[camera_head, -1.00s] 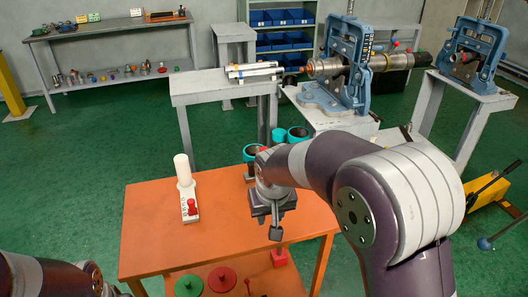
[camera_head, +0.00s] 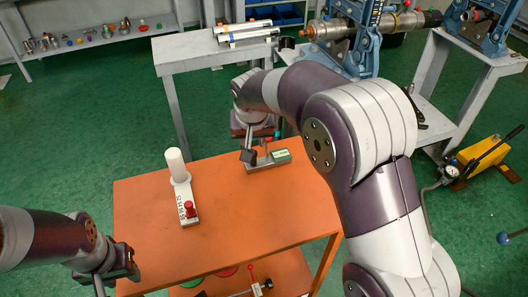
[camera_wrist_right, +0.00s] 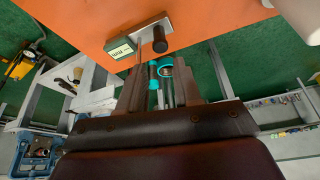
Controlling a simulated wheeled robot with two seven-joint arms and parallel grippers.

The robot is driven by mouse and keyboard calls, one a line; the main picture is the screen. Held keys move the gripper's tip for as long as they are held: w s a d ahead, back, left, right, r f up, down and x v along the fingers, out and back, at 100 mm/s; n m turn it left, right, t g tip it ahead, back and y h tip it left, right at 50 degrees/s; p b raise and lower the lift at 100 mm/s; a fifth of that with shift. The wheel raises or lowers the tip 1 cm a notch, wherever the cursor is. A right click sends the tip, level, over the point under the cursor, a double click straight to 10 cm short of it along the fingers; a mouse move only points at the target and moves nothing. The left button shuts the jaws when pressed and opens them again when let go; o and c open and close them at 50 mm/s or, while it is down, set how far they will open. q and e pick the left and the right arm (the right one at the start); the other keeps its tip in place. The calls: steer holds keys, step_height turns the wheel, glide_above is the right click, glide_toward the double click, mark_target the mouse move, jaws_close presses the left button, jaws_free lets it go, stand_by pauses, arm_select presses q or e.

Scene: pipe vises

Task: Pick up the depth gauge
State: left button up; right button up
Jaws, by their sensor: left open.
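The depth gauge (camera_head: 270,160), a small metal body with a green display, lies at the back of the orange table. In the right wrist view the gauge (camera_wrist_right: 122,47) shows its display, a flat bar and a dark cylinder just past the fingertips. My right gripper (camera_head: 250,148) hangs at the gauge's left and back side, partly hidden by its own arm. Its fingers (camera_wrist_right: 160,85) are apart in the wrist view, with the gauge apparently outside them. My left gripper (camera_head: 118,272) is open and empty at the table's front left corner.
A white post on a base with a red knob (camera_head: 182,190) stands left of the gauge on the orange table (camera_head: 235,225). Red and green discs lie on the lower shelf. A grey bench (camera_head: 200,60) and blue pipe vises stand behind. Teal rings (camera_wrist_right: 162,66) show beyond the right fingers.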

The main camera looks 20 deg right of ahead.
mark_target(268, 157)
steer(key=x, duration=0.9)
steer(key=shift+w+f+b, duration=0.1)
steer(key=shift+f+b, duration=0.2)
steer(key=shift+f, duration=0.1)
jaws_close()
